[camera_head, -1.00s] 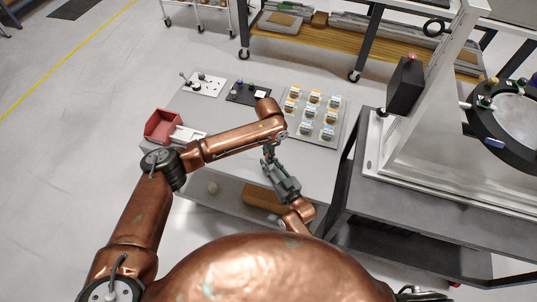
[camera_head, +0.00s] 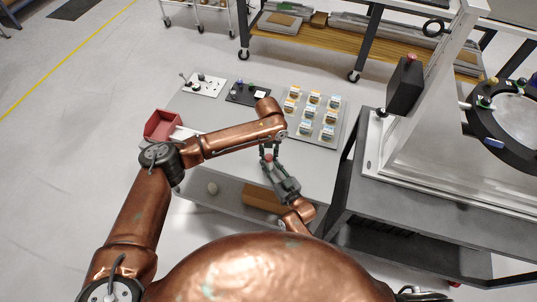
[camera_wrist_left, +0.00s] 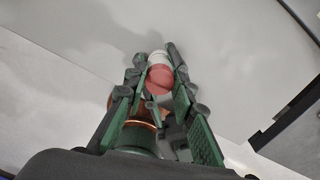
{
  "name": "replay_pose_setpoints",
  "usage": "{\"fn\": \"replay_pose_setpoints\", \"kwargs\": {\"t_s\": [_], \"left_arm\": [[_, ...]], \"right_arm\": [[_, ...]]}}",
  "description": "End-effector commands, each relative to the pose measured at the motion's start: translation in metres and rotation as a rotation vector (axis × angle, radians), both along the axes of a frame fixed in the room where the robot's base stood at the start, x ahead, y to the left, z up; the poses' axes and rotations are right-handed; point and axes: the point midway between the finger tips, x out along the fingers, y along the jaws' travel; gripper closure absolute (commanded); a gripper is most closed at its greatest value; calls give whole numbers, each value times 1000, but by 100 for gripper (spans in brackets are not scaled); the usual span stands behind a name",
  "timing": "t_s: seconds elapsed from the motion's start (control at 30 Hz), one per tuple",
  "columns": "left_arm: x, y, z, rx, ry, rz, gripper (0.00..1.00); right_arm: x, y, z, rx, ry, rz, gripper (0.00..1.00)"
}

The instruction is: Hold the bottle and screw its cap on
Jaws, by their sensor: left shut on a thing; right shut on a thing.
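The bottle is small and white (camera_wrist_left: 161,58) and shows beyond its red cap (camera_wrist_left: 158,79) in the left wrist view. The cap's round face points toward that camera, and cap and bottle look in line. My left gripper (camera_wrist_left: 160,86) is shut on the cap. In the head view it (camera_head: 268,152) reaches down from above, with the red cap (camera_head: 268,157) just visible between its fingers. My right gripper (camera_head: 275,170) comes up from below and is shut on the bottle, whose body is mostly hidden by fingers. I cannot tell how far the cap sits on the thread.
Below the grippers is a grey table (camera_head: 225,165). A red bin (camera_head: 163,125) stands at its left, a switch panel (camera_head: 203,84) and dark box (camera_head: 247,94) at its back, and a tray of small items (camera_head: 337,131) at its right. A dark bench (camera_head: 440,215) stands further right.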

Motion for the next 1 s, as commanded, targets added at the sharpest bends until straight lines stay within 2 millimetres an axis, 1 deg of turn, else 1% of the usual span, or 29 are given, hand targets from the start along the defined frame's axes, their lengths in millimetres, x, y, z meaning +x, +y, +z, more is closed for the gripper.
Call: {"fn": "replay_pose_setpoints", "kwargs": {"t_s": [0.1, 0.3, 0.4, 0.5, 0.63, 0.9, 0.93, 1.0], "left_arm": [[1, -1, 1, 0, -2, -242, 84], [0, -2, 0, 0, -1, -660, 84], [1, -2, 1, 2, -3, -839, 84], [0, -2, 1, 1, -3, -965, 84], [0, -2, 0, 0, -2, -1038, 84], [0, -2, 0, -1, -3, -1044, 84], [0, -2, 0, -1, -3, -1043, 75], [0, -2, 0, 0, -3, -1043, 70]], "right_arm": [[0, 0, -1, -1, 1, 0, 100], [0, 0, -1, -1, 2, 0, 100], [0, 0, -1, -1, 2, 0, 100], [0, 0, -1, -1, 2, 0, 100], [0, 0, -1, -1, 2, 0, 100], [0, 0, -1, -1, 2, 0, 100], [0, 0, -1, -1, 2, 0, 100], [0, 0, -1, -1, 2, 0, 100]]}}
